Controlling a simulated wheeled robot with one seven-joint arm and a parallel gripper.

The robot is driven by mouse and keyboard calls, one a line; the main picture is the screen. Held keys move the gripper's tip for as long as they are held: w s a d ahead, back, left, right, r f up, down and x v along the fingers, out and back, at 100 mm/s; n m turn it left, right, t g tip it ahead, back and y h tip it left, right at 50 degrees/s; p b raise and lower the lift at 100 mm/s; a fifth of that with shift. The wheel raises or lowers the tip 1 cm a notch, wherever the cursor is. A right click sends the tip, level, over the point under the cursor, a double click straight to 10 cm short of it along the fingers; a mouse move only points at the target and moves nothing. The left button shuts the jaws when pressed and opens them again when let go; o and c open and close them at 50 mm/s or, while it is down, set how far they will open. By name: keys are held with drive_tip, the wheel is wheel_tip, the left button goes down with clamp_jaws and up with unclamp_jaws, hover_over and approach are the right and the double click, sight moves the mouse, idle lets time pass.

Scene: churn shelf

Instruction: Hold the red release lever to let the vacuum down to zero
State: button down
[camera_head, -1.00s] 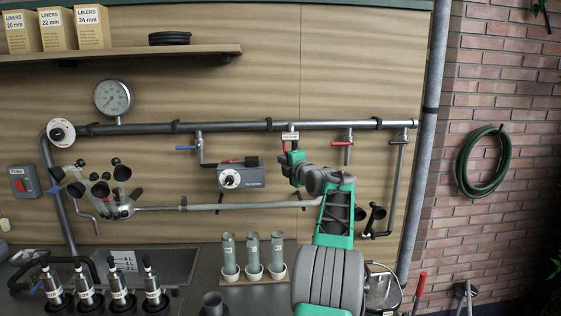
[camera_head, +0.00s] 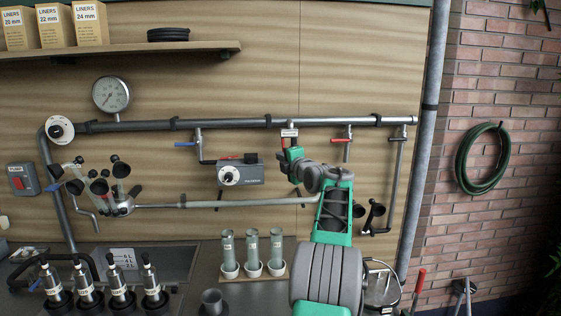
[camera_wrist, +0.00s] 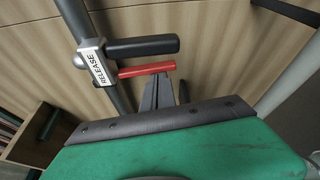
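The red release lever (camera_wrist: 146,69) sticks out sideways beside a white block marked RELEASE (camera_wrist: 100,67), just below a black cylindrical grip (camera_wrist: 142,46). In the head view the release fitting (camera_head: 289,133) hangs from the long pipe. My gripper (camera_wrist: 165,90) is right at the lever, its dark fingertips just below or against the lever's outer end; contact is unclear. The finger gap is not clear enough to tell open from shut. In the head view my gripper (camera_head: 291,155) is just under the fitting, partly hiding it. The round vacuum gauge (camera_head: 111,95) is at upper left; its reading is too small to tell.
Another red-handled valve (camera_head: 342,141) hangs to the right and a blue-handled valve (camera_head: 186,144) to the left. A grey control box (camera_head: 240,174) is left of my gripper. A lower pipe (camera_head: 240,203) crosses the wall. Three tubes (camera_head: 252,250) stand on the counter.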

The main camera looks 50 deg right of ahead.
drive_tip(key=s+a+b, duration=0.6)
drive_tip(key=b, duration=0.1)
drive_tip(key=shift+s+a, duration=0.3)
drive_tip(key=shift+a, duration=0.1)
